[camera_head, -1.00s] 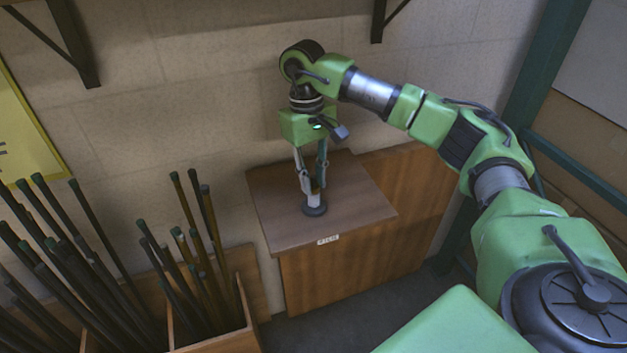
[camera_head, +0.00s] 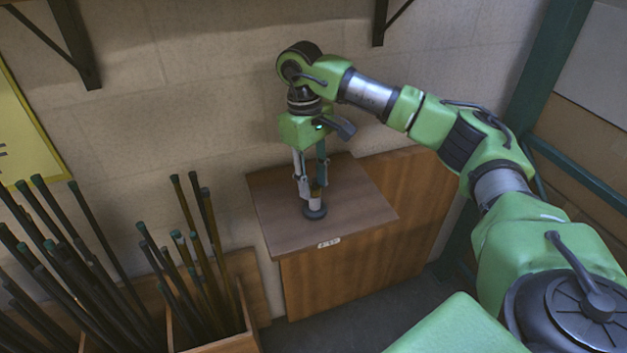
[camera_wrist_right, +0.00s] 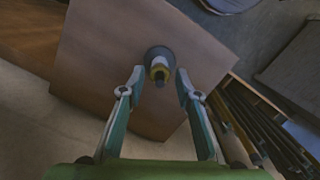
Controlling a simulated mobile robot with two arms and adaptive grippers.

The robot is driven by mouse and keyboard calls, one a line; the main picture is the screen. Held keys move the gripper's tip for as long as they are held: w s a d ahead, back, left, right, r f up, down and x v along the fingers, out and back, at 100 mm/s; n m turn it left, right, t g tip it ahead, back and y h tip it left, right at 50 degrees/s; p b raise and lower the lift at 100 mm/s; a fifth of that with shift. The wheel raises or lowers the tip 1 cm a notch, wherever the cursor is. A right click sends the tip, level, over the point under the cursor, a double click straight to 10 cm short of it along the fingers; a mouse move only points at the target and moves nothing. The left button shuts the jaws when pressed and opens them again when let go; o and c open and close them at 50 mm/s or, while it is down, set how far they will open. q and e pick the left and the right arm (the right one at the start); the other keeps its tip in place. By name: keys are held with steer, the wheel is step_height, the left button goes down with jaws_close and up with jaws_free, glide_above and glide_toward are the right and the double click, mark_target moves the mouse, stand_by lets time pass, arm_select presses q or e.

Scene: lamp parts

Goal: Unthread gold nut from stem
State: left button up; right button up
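A small stem with a dark round base (camera_head: 315,212) stands upright on the wooden cabinet top. A gold nut (camera_head: 316,194) sits around the stem. In the right wrist view the gold nut (camera_wrist_right: 159,70) shows as a yellow ring around the dark stem tip (camera_wrist_right: 160,82), above the round base (camera_wrist_right: 158,54). My right gripper (camera_head: 313,190) points down over the stem. In the wrist view my right gripper (camera_wrist_right: 159,73) has one fingertip on each side of the nut, with a visible gap to each. It is open and holds nothing. My left gripper is out of view.
The wooden cabinet top (camera_head: 355,205) is otherwise clear, with a small label on its front edge. Bins of dark rods (camera_head: 205,275) stand to the left. A wall is close behind, with shelf brackets (camera_head: 85,60) above. A green frame (camera_head: 545,80) stands at right.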

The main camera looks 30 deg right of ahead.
steer(key=m, duration=0.5)
steer(key=shift+d+m+y, duration=0.15)
steer(key=shift+m+y, duration=0.25)
steer(key=m, duration=0.5)
steer(key=shift+s+f, duration=0.1)
steer(key=m, duration=0.4)
steer(key=shift+m+t+y, duration=0.3)
steer(key=shift+t+y, duration=0.1)
steer(key=m, duration=0.5)
steer(key=shift+s+t, duration=0.1)
steer(key=shift+t, duration=0.2)
jaws_close()
steer(key=n, duration=0.5)
steer(key=shift+n+g, duration=0.4)
steer(key=shift+n, duration=0.4)
